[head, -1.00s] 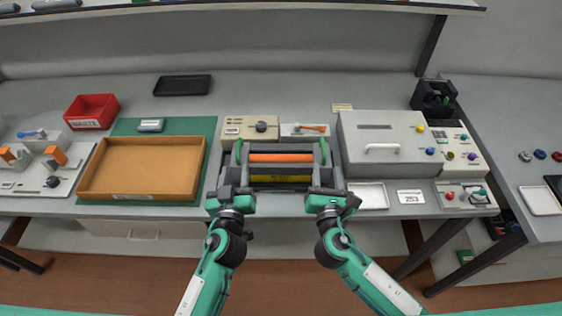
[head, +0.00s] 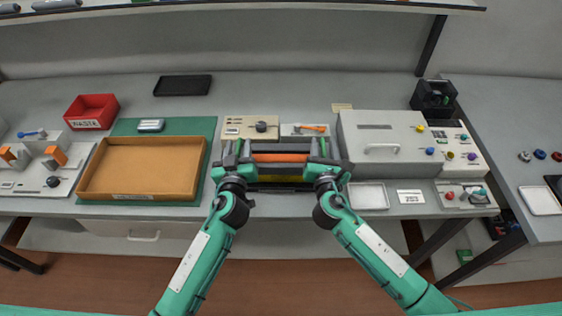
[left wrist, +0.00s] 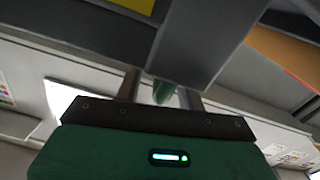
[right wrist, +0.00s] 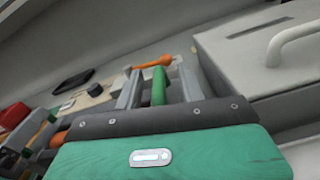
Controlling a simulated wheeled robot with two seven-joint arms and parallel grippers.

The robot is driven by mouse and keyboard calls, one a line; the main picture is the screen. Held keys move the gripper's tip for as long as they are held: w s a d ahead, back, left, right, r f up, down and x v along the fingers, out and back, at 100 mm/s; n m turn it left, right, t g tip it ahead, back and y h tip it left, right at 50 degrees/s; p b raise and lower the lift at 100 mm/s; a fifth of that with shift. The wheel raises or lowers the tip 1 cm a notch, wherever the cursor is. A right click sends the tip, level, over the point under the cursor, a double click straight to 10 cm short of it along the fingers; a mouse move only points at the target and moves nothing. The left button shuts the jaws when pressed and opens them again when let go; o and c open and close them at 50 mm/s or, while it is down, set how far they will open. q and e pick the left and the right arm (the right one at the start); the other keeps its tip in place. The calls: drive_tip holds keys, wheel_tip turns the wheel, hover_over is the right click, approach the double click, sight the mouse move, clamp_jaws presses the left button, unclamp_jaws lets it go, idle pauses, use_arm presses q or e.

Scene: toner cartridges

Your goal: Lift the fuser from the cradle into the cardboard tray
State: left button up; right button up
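The fuser (head: 280,158), a dark unit with an orange roller, sits in the dark grey cradle with a yellow strip (head: 281,178) at the bench's front edge. My left gripper (head: 236,154) is at its left end. In the left wrist view the fingers stand apart, with a green handle (left wrist: 162,92) between them and gaps beside it. My right gripper (head: 326,154) is at the right end, its fingers apart on either side of the other green handle (right wrist: 158,86). The empty cardboard tray (head: 141,166) lies on a green mat to the left.
A large grey machine (head: 385,145) is close on the right. A red waste bin (head: 92,111) is behind the tray at left. The space above the tray is clear.

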use_arm(q)
clamp_jaws()
use_arm(e)
clamp_jaws()
idle(0.9)
use_arm(q)
drive_tip(key=shift+r, duration=0.1)
use_arm(e)
drive_tip(key=shift+r, duration=0.1)
